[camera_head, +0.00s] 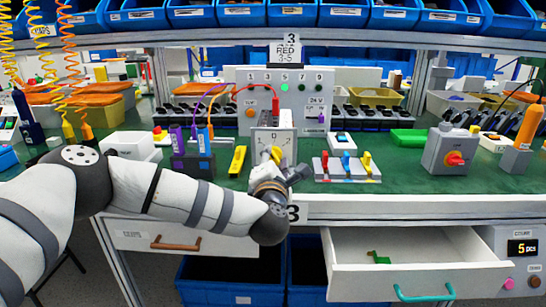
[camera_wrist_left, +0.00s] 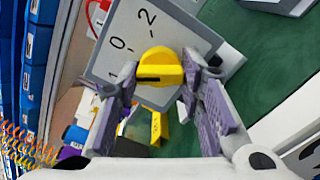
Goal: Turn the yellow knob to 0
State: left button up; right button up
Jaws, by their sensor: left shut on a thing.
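The yellow knob (camera_wrist_left: 158,62) sits on a grey switch box (camera_wrist_left: 125,45) with a dial marked 1, 0 and 2. A black line on the knob points left in the wrist view, roughly toward the 1. My left gripper (camera_wrist_left: 160,72) has a finger on each side of the knob and is shut on it. In the head view the switch box (camera_head: 270,138) stands at the bench's front edge, and my left gripper (camera_head: 274,163) reaches it from below, mostly covering the knob. My right gripper is not in view.
A yellow block (camera_head: 238,160) lies left of the box; a switch row (camera_head: 345,168) is to its right. A grey box with a red knob (camera_head: 455,158) stands farther right. An open drawer (camera_head: 400,268) juts out below the bench. A control panel (camera_head: 285,100) stands behind.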

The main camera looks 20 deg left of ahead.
pick_arm(q)
jog(key=m+p, duration=0.1)
jog(key=m, duration=0.3)
jog(key=shift+r+p, duration=0.2)
jog(key=shift+p, duration=0.1)
jog(key=shift+f+m+p, duration=0.15)
jog(key=shift+m+p, duration=0.25)
jog(key=shift+m, duration=0.7)
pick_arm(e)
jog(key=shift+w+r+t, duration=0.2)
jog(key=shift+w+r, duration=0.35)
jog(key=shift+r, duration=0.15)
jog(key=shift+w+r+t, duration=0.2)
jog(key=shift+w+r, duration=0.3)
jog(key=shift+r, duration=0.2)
pick_arm(q)
jog(key=o, duration=1.2)
jog(key=shift+c, duration=0.2)
jog(key=v, duration=1.2)
